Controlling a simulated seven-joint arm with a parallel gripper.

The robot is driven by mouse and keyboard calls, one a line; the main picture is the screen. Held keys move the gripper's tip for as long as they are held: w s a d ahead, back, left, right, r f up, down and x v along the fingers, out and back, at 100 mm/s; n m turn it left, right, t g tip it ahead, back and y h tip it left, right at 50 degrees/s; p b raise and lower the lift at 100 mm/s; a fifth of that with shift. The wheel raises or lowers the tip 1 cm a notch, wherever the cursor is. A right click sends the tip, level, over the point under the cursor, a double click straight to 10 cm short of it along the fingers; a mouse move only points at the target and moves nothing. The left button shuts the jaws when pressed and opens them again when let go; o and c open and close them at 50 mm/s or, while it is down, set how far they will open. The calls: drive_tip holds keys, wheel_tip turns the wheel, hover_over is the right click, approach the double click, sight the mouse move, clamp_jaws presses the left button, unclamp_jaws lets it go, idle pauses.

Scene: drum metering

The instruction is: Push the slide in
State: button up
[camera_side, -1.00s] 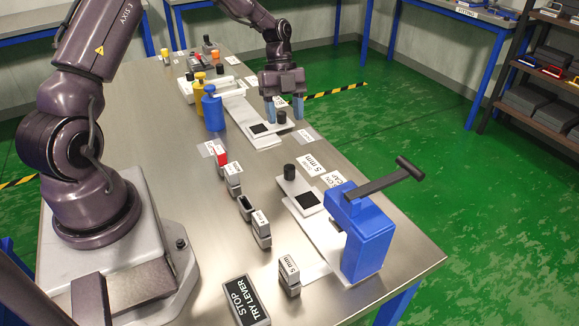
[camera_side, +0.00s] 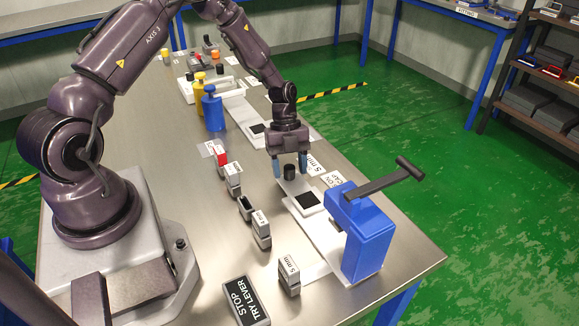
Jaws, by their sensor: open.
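The near slide (camera_side: 295,186) is a pale plate with a black upright knob (camera_side: 290,172) at its far end and a dark square (camera_side: 308,200) nearer the blue lever housing (camera_side: 367,238). It lies on a white base strip (camera_side: 328,240) leading to that housing. My gripper (camera_side: 290,171) points down with its blue fingers apart, one on each side of the knob in this view. I cannot tell whether the fingers touch it.
The dark lever (camera_side: 385,183) sticks out above the blue housing. Small labelled blocks (camera_side: 262,229) stand left of the slide.

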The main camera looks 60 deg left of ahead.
drive_tip(key=shift+f, duration=0.1)
clamp_jaws()
drive_tip(key=d, duration=1.2)
drive_tip(key=shift+d, duration=0.4)
drive_tip(key=shift+c, duration=1.3)
unclamp_jaws()
drive_tip(key=shift+o, duration=1.3)
drive_tip(key=shift+a, duration=0.1)
drive_tip(key=v, duration=1.3)
